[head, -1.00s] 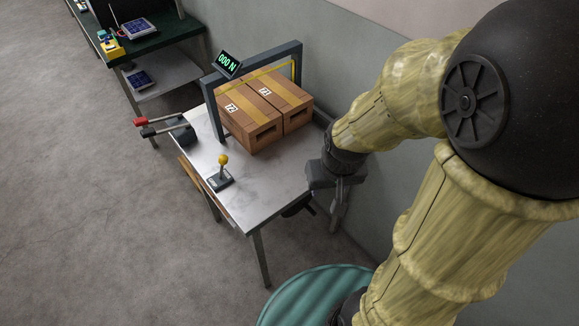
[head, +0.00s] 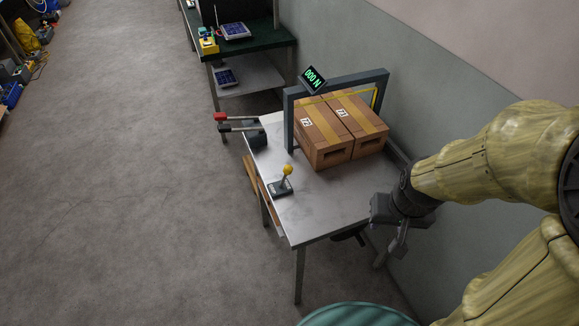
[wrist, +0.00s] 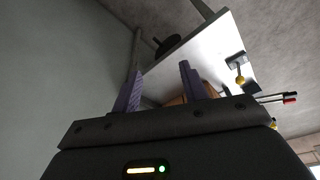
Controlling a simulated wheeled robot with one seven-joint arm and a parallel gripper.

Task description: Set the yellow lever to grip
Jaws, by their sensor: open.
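The yellow lever (head: 286,172) is a yellow ball on a short stick that rises from a dark base plate (head: 281,188) near the front left edge of the metal table. The stick leans slightly. A label shows on the plate, but it is too small to read. The lever also shows at the right in the wrist view (wrist: 240,79). My gripper (head: 392,238) hangs at the table's right end, well apart from the lever. In the wrist view its two purple fingers (wrist: 160,88) stand apart with nothing between them.
Two taped cardboard boxes (head: 341,137) stand on the table (head: 325,208) under a grey frame (head: 289,112) with a display reading 000 N (head: 313,79). Two handles, one red-tipped (head: 222,117), stick out at the table's left. A green-topped bench (head: 250,50) stands behind.

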